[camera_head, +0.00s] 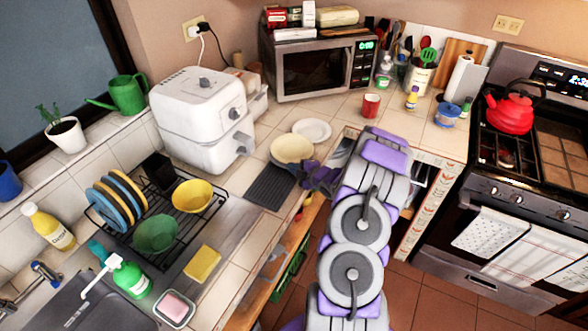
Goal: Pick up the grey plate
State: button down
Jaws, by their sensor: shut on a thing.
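A round, shallow plate, pale cream-grey in this light (291,149), is at the counter's front edge, left of my arm. My gripper (304,172), with dark purple fingers, is at the plate's near right rim and is shut on it. The fingertips are small and partly hidden, and I cannot tell whether the plate is clear of the counter. A second, whiter plate (313,129) lies flat on the counter just behind it.
A white air fryer (201,118) stands left of the plates and a microwave (318,67) behind them. A dark mat (270,187) lies in front. A dish rack (166,221) with plates and bowls is at left.

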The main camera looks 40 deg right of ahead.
jog(key=shift+r, duration=0.9)
jog(key=s+d+r+p, duration=0.2)
jog(key=s+d, duration=0.6)
jog(key=s, duration=0.5)
jog(key=shift+s+d+r+p, duration=0.15)
jog(key=shift+s+d+p, duration=0.05)
jog(key=shift+s+p, duration=0.15)
jog(key=shift+s, duration=0.1)
